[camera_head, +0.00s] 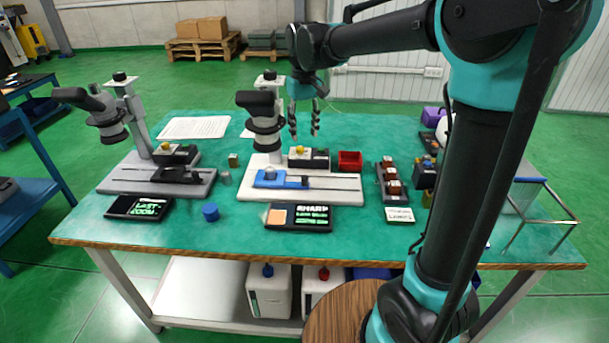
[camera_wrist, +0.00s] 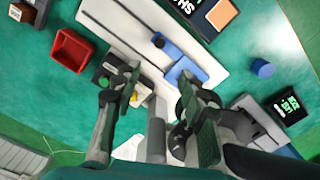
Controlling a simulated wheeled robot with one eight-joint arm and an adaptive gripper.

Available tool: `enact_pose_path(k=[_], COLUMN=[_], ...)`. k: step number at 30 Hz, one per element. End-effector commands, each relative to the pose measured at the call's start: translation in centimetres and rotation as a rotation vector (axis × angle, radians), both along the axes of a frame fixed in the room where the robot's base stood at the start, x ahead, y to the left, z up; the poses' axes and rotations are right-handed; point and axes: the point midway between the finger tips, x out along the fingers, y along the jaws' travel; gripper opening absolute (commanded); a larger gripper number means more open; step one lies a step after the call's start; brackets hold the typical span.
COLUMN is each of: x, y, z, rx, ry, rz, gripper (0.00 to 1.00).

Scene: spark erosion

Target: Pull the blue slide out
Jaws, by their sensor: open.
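The blue slide (camera_head: 270,181) lies on the white base plate (camera_head: 345,195) of the middle microscope (camera_head: 263,125), by a dark groove that runs to the right. In the wrist view the blue slide (camera_wrist: 186,68) shows beyond the fingertips, with a small dark knob near one end. My gripper (camera_head: 304,133) is open and empty, above and behind the base plate, apart from the slide. In the wrist view its two fingers (camera_wrist: 160,82) stand wide apart and partly cover the microscope and the black control box.
A black box with a yellow knob (camera_head: 308,157) and a red bin (camera_head: 350,161) stand behind the plate. A screen panel (camera_head: 300,217) lies in front, with a blue cylinder (camera_head: 211,212) to its left. A second microscope (camera_head: 108,120) stands at left. A brown-block rack (camera_head: 391,181) is at right.

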Motion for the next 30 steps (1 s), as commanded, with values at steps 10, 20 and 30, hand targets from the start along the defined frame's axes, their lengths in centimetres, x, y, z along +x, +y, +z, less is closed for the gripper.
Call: enact_pose_path(k=[10,20,30], x=[0.1,0.0,0.0], y=[-0.1,-0.1,-0.1], z=[-6.4,-12.8,-16.3], rx=[0.0,0.0,0.0], ry=[-0.001,-0.001,-0.001], rz=[-0.001,-0.002,-0.002], gripper=[0.42,0.42,0.42])
